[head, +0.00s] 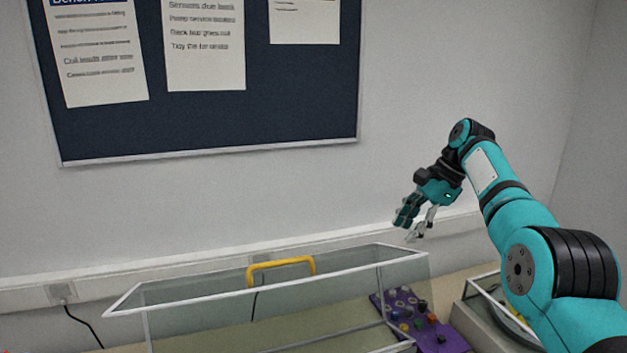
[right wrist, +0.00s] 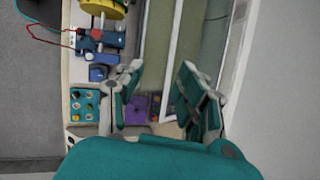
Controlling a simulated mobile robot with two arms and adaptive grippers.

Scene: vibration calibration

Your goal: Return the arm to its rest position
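My right arm (head: 500,190) reaches up from the lower right in the head view, bent at its elbow. Its gripper (head: 410,228) hangs in the air in front of the wall, above the right end of a clear case. In the right wrist view the fingers of this gripper (right wrist: 161,70) stand apart with nothing between them. My left arm and gripper are in neither view.
The clear case with a yellow handle (head: 281,262) stands below. A purple box with knobs (head: 423,325) sits right of it, then another framed case (head: 483,315). The right wrist view shows a teal knob panel (right wrist: 85,104) and a blue device (right wrist: 102,57).

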